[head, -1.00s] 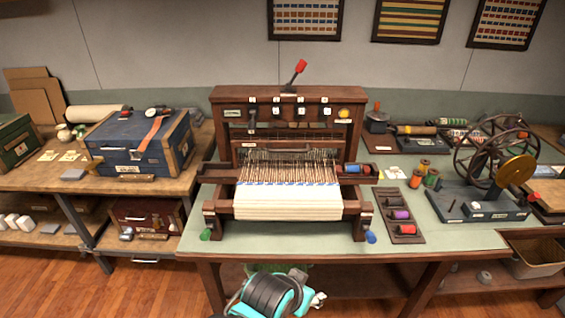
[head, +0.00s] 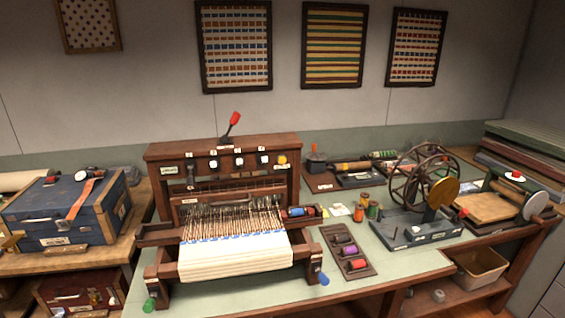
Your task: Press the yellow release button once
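The yellow release button (head: 282,160) is a small round knob at the right end of the upper panel of a wooden loom (head: 222,150) in the head view. Several white knobs sit in a row to its left on the same panel. A lever with a red handle (head: 234,118) stands on top of the loom, tilted to the right. White cloth and threads fill the loom's front. Neither of my grippers shows in the head view.
A blue chest (head: 30,215) stands on the left bench. A spool tray (head: 338,262), a spinning wheel device (head: 410,236) and loose thread spools lie right of the loom. A bin (head: 480,270) sits below. Framed textiles hang on the wall.

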